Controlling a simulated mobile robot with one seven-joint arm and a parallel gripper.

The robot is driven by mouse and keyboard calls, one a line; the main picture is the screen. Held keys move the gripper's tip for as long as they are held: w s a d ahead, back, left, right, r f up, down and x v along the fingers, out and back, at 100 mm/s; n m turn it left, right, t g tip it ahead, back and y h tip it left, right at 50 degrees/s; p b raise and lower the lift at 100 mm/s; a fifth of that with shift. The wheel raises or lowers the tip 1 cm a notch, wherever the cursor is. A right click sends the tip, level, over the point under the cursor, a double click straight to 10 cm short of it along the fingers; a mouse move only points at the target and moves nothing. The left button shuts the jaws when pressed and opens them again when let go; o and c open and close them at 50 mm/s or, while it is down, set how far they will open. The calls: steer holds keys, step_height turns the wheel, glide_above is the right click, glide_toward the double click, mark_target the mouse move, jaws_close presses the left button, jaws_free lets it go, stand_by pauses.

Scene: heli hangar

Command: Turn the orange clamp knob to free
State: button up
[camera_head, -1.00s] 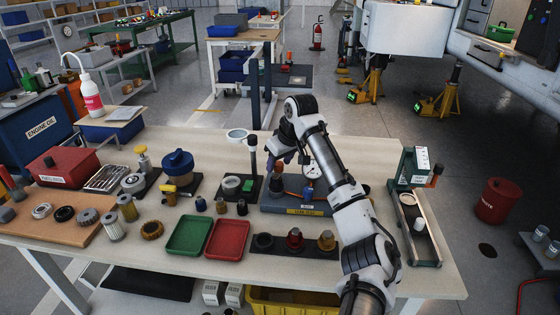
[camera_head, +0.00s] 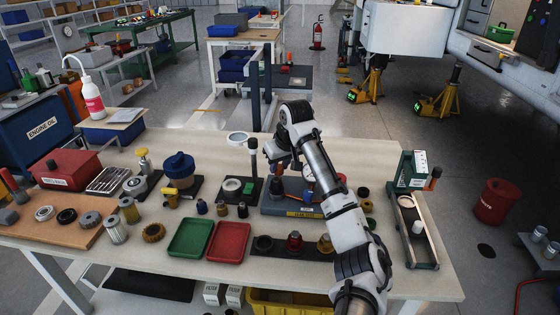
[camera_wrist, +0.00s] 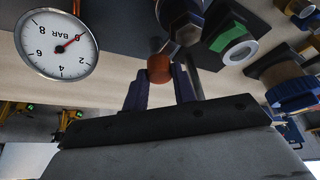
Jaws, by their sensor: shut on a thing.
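The orange clamp knob (camera_wrist: 159,67) is a small round ball in the wrist view, on a dark metal stem. My gripper (camera_wrist: 162,80) is shut on it, with one finger on each side. In the head view my gripper (camera_head: 279,158) is over the grey-blue test base (camera_head: 292,205), and the arm partly covers that base. I cannot make out the knob clearly there. The white pressure gauge (camera_wrist: 56,44) stands to the left of the knob in the wrist view, its red needle at 0.
A ring magnifier (camera_head: 238,137) on a dark post (camera_head: 253,158) stands left of my gripper. A green fixture with an orange knob (camera_head: 436,172) stands at the table's right. Green (camera_head: 190,238) and red (camera_head: 228,242) trays lie at the front.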

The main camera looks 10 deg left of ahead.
steer(key=m+p, duration=0.1)
steer(key=m+h+p, duration=0.1)
steer(key=m+p, duration=0.2)
steer(key=shift+s+a+r+m+h, duration=0.2)
steer(key=shift+r+m+h, duration=0.1)
steer(key=shift+h, duration=0.1)
steer(key=m+h+p, duration=0.1)
steer(key=m+p, duration=0.3)
steer(key=shift+a+f+m+t+h+p, duration=0.1)
steer(key=shift+a+m+t+h+p, duration=0.05)
steer(key=shift+m+t+h+p, duration=0.2)
steer(key=m+h+p, duration=0.1)
steer(key=m+p, duration=0.1)
steer(key=m, duration=0.1)
steer(key=shift+w+p, duration=0.1)
steer(key=shift+p, duration=0.2)
steer(key=shift+w+f+m+g+h+p, duration=0.1)
steer(key=shift+m+g+h+p, duration=0.3)
steer(key=shift+m, duration=0.6)
steer(key=shift+f+m+g+h+p, duration=0.1)
steer(key=shift+m+g+h+p, duration=0.2)
steer(key=shift+m, duration=0.65)
steer(key=o, duration=1)
